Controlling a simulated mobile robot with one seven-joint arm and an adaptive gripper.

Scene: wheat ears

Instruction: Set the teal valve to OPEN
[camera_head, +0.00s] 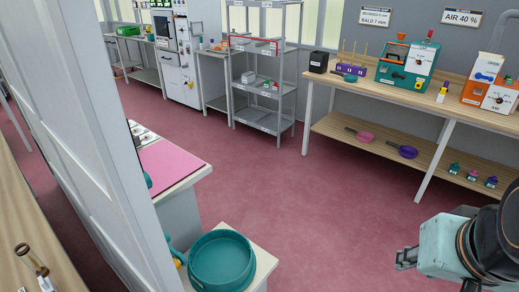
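A teal-fronted machine (407,65) stands on the wooden bench at the upper right. Small fittings show on its front and top, but they are too small to tell which is the teal valve or how it is set. My gripper (403,259) is at the lower right, over the red floor, well apart from the bench. Its dark fingertips point left, and I cannot tell whether they are open or shut.
An orange-and-white machine (489,92) stands right of the teal one on the bench (451,103). A lower shelf (375,148) holds pans and small items. A pale partition (88,130) and a teal round tub (222,262) are at left. Red floor (320,215) between is clear.

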